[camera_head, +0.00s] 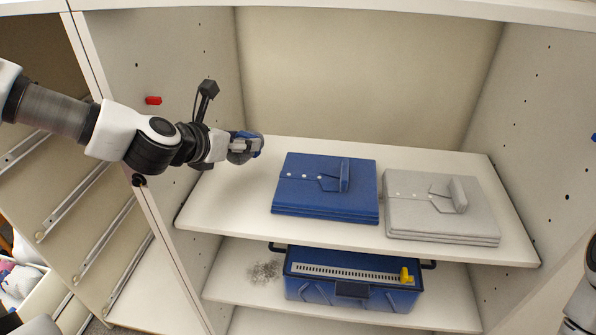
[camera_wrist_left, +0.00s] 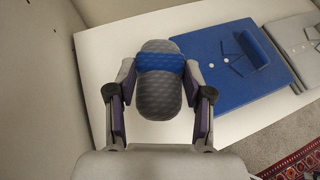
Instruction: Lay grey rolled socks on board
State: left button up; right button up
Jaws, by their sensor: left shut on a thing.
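The grey rolled socks (camera_wrist_left: 158,100) have a blue band around the middle. My left gripper (camera_head: 244,146) is shut on them, with one finger on each side in the left wrist view. In the head view they are at the back left of the white board (camera_head: 225,205), the upper shelf in the cabinet. The fingers hide part of the socks, and I cannot tell whether they touch the board. My right gripper is not in view; only part of my right arm shows at the lower right edge.
A folded blue shirt stack (camera_head: 300,185) and a folded light grey shirt stack (camera_head: 420,220) lie on the board, middle and right. The board's left part is bare. On the lower shelf are a blue toolbox (camera_head: 350,290) and a wiry grey clump (camera_head: 264,271). Cabinet walls stand either side.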

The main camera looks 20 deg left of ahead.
pick_arm(q)
notch_tip(320, 180, down, 10)
jog(key=b, duration=0.3)
jog(key=shift+s+r+b, duration=0.1)
jog(key=shift+s+b, duration=0.05)
jog(key=shift+b, duration=0.25)
jog(key=o, duration=1.2)
jog(key=shift+c, duration=0.2)
